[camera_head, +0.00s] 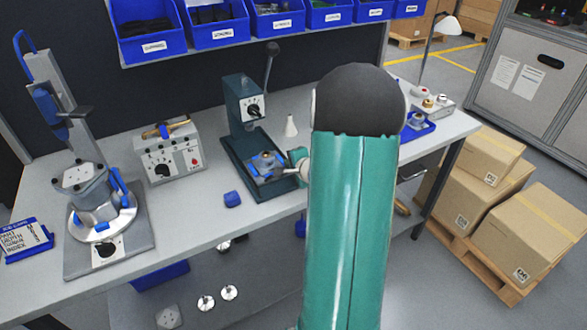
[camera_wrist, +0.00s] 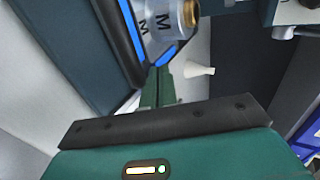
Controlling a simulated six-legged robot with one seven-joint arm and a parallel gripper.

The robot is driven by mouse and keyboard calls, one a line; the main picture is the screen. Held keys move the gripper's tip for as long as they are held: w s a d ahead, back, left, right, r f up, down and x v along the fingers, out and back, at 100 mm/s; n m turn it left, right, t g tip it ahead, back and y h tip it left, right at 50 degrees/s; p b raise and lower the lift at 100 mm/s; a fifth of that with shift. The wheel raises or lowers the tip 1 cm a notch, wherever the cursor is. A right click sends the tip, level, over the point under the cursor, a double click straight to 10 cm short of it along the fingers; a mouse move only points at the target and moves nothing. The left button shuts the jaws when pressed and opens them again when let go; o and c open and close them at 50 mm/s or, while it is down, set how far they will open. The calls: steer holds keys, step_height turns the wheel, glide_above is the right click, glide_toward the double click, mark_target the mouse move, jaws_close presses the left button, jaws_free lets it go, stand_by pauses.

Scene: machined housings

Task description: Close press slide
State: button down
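The dark green press (camera_head: 243,110) stands mid-bench with its lever tilted up to the right. Its slide (camera_head: 272,176) is at the front of the press base, out from under the press head, and carries a grey housing (camera_head: 266,160) with blue parts. My gripper (camera_head: 297,162) is at the slide's right side, mostly hidden behind my arm; I cannot tell if it touches. In the wrist view, the housing (camera_wrist: 168,22) with a brass-coloured fitting and the blue-edged slide (camera_wrist: 133,35) lie just beyond my gripper's dark front plate.
A white cone-shaped bottle (camera_head: 291,126) stands right of the press. A grey control box (camera_head: 168,152) and a round fixture (camera_head: 100,205) are to the left. Blue bins (camera_head: 215,35) hang above. Cartons (camera_head: 525,225) stand at right.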

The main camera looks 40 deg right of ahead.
steer(key=w+d, duration=0.1)
steer(key=w, duration=0.3)
steer(key=w+d, duration=0.1)
steer(key=w, duration=0.3)
steer(key=w+d, duration=0.1)
steer(key=w, duration=0.3)
steer(key=shift+w+d, duration=0.3)
steer(key=shift+d, duration=0.05)
steer(key=shift+s, duration=0.1)
